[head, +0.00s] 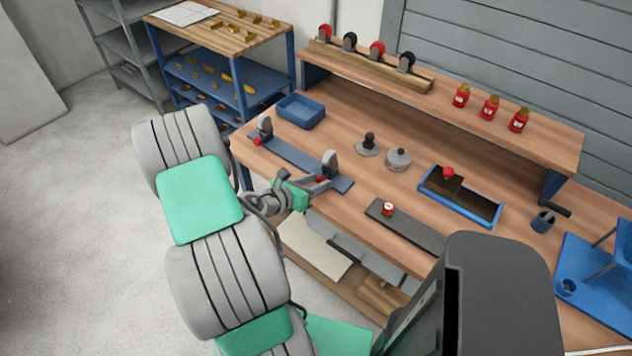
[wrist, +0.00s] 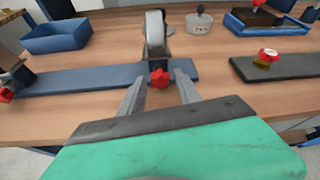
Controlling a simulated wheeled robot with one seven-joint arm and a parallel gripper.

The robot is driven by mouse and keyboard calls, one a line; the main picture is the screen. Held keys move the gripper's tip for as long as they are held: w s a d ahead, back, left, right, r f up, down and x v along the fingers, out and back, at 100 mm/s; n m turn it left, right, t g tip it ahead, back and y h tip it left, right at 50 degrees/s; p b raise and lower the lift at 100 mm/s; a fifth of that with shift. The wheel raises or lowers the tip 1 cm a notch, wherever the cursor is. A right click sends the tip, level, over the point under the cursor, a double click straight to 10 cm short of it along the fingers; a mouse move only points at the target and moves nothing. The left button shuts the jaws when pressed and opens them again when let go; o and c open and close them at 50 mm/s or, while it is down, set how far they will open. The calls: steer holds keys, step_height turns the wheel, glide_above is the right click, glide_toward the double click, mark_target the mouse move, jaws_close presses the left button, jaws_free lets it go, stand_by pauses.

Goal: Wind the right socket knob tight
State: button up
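A blue-grey bar (head: 290,159) lies along the bench front with a grey upright socket at each end. The right socket (head: 330,161) has a red star-shaped knob (wrist: 160,78) low on its front side. The left socket (head: 265,126) has a red knob (head: 256,141) too, which also shows at the left edge in the wrist view (wrist: 7,95). My gripper (wrist: 160,84) is open, one finger on each side of the right knob. The knob shows between the fingertips with gaps on both sides. Whether the tips reach fully around it is unclear.
A blue tray (head: 301,112) stands behind the bar. Grey round pieces (head: 398,160) and a blue-edged tray (head: 461,200) with a red-knobbed block stand to the right. A dark plate (head: 415,230) with a red-topped knob lies at the front right. Bare bench lies between them.

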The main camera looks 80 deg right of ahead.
jaws_close()
stand_by(0.6)
steer(key=shift+s+m+t+p, duration=0.15)
steer(key=shift+m+t+p, duration=0.25)
steer(key=shift+m+t, duration=0.5)
steer(key=shift+s+a+f+m+t+h+b, duration=0.1)
steer(key=shift+m+t+h+b, duration=0.25)
steer(key=shift+m, duration=0.5)
steer(key=shift+s+m+t+h+b, duration=0.1)
steer(key=shift+m+t+h+b, duration=0.25)
steer(key=shift+m, duration=0.5)
steer(key=shift+o, duration=1.2)
jaws_free()
steer(key=shift+w, duration=0.1)
